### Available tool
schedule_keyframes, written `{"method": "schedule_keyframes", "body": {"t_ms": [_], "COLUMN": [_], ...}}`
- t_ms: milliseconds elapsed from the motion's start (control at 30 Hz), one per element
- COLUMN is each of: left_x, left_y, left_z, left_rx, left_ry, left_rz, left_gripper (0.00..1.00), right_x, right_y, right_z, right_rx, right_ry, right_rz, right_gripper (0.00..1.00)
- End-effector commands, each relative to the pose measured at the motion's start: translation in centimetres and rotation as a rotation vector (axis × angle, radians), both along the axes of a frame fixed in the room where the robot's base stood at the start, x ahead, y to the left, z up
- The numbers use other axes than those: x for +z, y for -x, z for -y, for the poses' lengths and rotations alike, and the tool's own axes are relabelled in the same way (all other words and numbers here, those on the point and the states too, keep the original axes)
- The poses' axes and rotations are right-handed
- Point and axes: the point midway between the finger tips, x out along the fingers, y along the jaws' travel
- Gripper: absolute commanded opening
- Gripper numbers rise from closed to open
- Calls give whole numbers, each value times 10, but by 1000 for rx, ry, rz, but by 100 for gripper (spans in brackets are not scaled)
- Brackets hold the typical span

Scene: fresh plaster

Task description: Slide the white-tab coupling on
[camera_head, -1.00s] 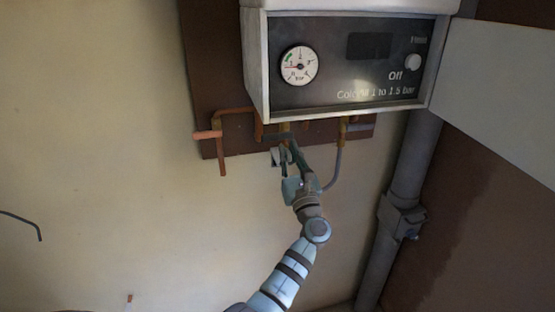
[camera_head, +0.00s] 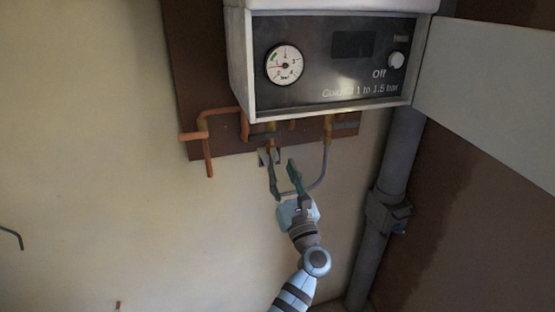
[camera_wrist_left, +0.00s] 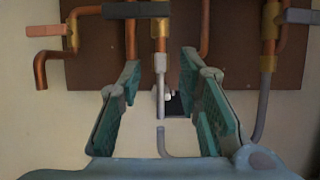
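My left gripper (camera_head: 282,176) is open below the boiler; its two green fingers show in the left wrist view (camera_wrist_left: 162,105). Between and beyond them, a grey sleeve (camera_wrist_left: 160,88) hangs under a brass fitting (camera_wrist_left: 160,42). A small white piece (camera_wrist_left: 168,96), seemingly the white tab of the coupling, shows beside the sleeve against a dark patch. Below it, the upturned end of a grey hose (camera_wrist_left: 161,138) stands in line, with a small gap visible. Neither finger appears to touch the sleeve or hose. My right gripper is not in view.
The boiler (camera_head: 330,105) with its gauge (camera_head: 284,65) hangs above, its white door (camera_head: 490,95) open at right. Copper pipes (camera_head: 207,150) and a brown backboard (camera_head: 190,80) lie around the fitting. A thick grey pipe (camera_head: 400,155) runs down at right.

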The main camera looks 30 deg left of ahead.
Motion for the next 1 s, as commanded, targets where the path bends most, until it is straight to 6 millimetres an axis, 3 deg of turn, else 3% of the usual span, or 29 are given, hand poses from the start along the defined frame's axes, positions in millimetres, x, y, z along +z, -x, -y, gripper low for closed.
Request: {"method": "schedule_keyframes", "body": {"t_ms": [567,633,700,767,833,933,1000], "left_x": [-1,2,-9,-48,-121,-232,-307], "left_y": [2,-7,-32,-55,-62,-42,-11], "left_z": [3,13,43,75,103,126,133], "left_rx": [10,14,7,-6,-50,-158,-264], "left_ry": [-22,-133,-445,-798,-1172,-1627,-1905], "left_rz": [-26,-129,-378,-641,-906,-1181,-1313], "left_gripper": [32,32,32,32,32,32,32], "right_x": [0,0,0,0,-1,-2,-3], "right_y": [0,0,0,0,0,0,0], "right_z": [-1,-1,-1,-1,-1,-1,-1], "right_rx": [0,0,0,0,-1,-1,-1], "right_ry": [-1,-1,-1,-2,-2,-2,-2], "right_rz": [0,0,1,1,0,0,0], "right_gripper": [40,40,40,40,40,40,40]}}
